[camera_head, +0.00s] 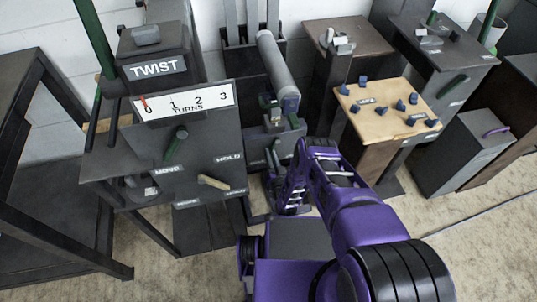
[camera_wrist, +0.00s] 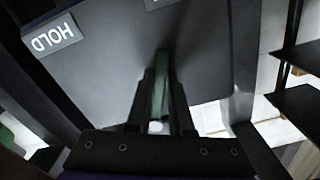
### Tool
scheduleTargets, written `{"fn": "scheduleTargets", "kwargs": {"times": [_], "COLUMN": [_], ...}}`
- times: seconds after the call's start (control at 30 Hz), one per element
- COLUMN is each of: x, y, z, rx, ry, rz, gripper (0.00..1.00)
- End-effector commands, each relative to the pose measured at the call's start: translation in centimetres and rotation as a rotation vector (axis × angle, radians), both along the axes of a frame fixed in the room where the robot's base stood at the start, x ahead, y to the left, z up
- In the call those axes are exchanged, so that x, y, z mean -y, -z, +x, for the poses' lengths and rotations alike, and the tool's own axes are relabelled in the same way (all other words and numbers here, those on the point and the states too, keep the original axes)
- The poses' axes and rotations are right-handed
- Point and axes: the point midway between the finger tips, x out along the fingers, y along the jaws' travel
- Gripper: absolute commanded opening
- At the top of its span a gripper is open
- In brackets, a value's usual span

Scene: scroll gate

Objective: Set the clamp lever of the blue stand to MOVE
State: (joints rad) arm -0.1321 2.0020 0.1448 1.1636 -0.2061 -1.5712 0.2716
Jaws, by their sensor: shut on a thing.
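In the wrist view a green clamp lever (camera_wrist: 159,96) points from a dark panel (camera_wrist: 110,45) toward me. My gripper (camera_wrist: 163,78) is shut on this lever, with one finger on each side. A HOLD label (camera_wrist: 55,36) is on the panel at the left, turned sideways. A second label (camera_wrist: 160,3) is cut off at the top edge, and I cannot read it. In the head view the stand with a grey roller and a bluish end block (camera_head: 289,100) is behind my purple arm. My arm hides much of its lower front, and the fingertips are hard to make out there.
A dark stand with a TWIST sign (camera_head: 158,68) and a TURNS scale (camera_head: 185,101) is close at the left. A wooden-topped table (camera_head: 390,106) with several blue pieces stands right of my arm. A grey box (camera_head: 470,150) is further right. Carpet is open at the lower right.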

Motion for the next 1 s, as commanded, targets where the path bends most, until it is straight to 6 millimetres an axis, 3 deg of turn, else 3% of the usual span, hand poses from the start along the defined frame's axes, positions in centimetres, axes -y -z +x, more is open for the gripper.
{"fn": "scheduleTargets", "kwargs": {"times": [0.43,1.0], "x": [-0.9,-1.1], "y": [-0.7,-0.8], "z": [-0.3,-0.4], "rx": [-0.055,-0.062], "ry": [-0.002,-0.002], "rz": [0.185,0.214], "gripper": [0.00,0.00]}}
